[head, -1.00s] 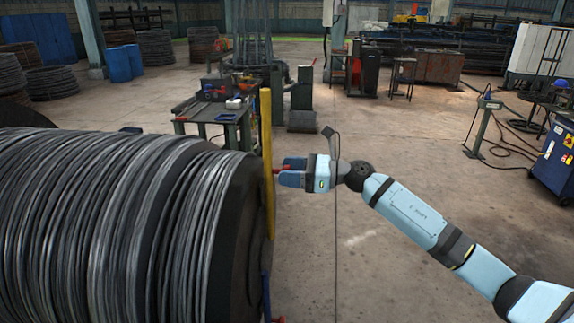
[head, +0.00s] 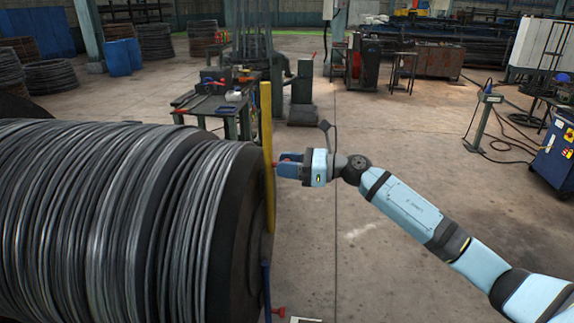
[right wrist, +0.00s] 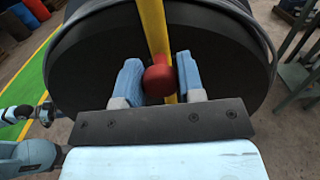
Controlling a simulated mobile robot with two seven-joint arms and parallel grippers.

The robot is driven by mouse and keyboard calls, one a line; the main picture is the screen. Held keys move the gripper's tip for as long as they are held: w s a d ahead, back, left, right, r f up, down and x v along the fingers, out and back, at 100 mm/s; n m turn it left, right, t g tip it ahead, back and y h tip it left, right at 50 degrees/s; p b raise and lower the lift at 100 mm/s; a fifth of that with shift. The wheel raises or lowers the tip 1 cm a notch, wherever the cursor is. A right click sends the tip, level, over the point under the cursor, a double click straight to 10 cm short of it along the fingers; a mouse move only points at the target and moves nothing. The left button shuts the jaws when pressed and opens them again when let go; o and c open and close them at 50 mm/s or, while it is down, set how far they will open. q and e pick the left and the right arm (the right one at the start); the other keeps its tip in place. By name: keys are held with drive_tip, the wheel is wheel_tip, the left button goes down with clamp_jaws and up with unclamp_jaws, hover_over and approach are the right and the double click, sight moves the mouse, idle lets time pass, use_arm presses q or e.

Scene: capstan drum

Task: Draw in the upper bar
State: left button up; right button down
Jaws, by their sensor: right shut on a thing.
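The upper bar is yellow (head: 267,190) and stands upright along the end face of the large drum (head: 240,215). It has a red knob (right wrist: 160,78) facing my right wrist camera. My right gripper (head: 285,168) is at the bar from the right, with its blue fingers on either side of the knob, shut on it. The right wrist view shows the bar passing behind the knob, in front of the dark drum face. The drum is wound with grey wire.
A lower blue bar (head: 265,288) with a red knob (head: 279,311) shows at the drum's lower edge. A workbench with tools (head: 228,107) stands behind the drum. A blue cabinet (head: 555,158) is at the far right. The concrete floor right of the drum is largely clear.

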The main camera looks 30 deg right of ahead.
use_arm(q)
wheel_tip(320, 180, down, 12)
drive_tip(key=b, duration=1.4)
drive_tip(key=shift+w+d+f+n, duration=0.2)
drive_tip(key=shift+w+d+n, duration=0.1)
drive_tip(key=shift+w+d, duration=0.15)
use_arm(e)
wheel_tip(320, 180, down, 17)
drive_tip(key=shift+f, duration=0.15)
drive_tip(key=c, duration=0.8)
unclamp_jaws()
drive_tip(key=shift+f, duration=0.1)
drive_tip(key=shift+o, duration=0.2)
use_arm(q)
drive_tip(key=shift+a+f, duration=0.1)
use_arm(e)
drive_tip(key=shift+s, duration=0.1)
